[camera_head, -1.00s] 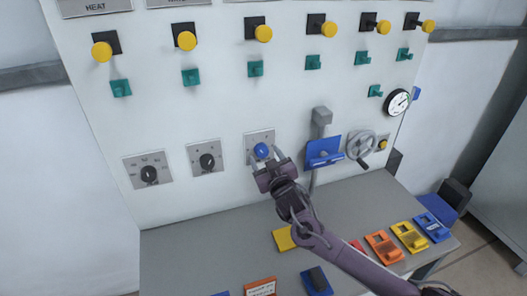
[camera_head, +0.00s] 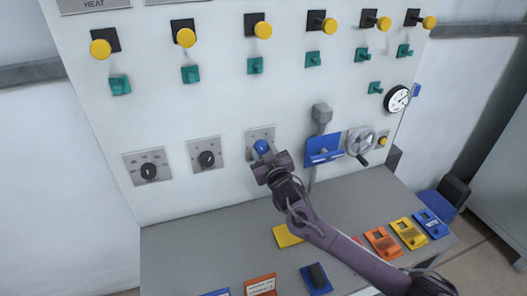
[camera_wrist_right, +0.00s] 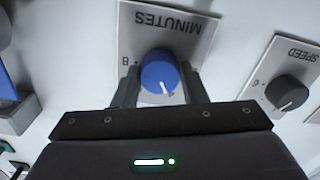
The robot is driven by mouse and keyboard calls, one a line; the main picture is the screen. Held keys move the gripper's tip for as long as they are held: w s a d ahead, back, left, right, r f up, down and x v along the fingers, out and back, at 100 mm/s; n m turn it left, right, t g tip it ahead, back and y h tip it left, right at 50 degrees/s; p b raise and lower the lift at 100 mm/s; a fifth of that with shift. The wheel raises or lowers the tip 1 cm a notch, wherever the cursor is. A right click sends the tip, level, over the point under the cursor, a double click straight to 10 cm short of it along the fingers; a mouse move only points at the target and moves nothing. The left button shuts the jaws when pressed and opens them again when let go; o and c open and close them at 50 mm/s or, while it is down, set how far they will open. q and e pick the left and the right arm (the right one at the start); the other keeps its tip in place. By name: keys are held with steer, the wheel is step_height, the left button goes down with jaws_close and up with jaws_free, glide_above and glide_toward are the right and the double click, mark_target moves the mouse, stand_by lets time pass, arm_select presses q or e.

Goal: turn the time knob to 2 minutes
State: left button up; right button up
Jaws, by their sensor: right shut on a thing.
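The time knob (camera_head: 261,146) is a round blue knob on a grey plate, low in the middle of the white panel. In the right wrist view the blue knob (camera_wrist_right: 158,72) sits under the upside-down word MINUTES, with a white pointer mark near its lower edge. An 8 shows at its left; the other numbers are hidden. My right gripper (camera_head: 264,156) is at the knob, its two dark fingers on either side, shut on it. My left gripper is not in view.
Two black knobs (camera_head: 149,171) (camera_head: 207,159) are left of the blue one. A blue holder (camera_head: 323,150) and a grey handwheel (camera_head: 361,143) are at the right. Below, the grey bench (camera_head: 190,250) carries several coloured parts.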

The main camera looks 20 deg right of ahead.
steer(key=n, duration=0.5)
steer(key=shift+n+b, duration=0.35)
steer(key=shift+n, duration=0.05)
steer(key=n, duration=0.6)
steer(key=shift+a+f, duration=0.1)
stand_by(0.5)
steer(key=o, duration=1)
steer(key=shift+c, duration=0.2)
steer(key=shift+s, duration=0.1)
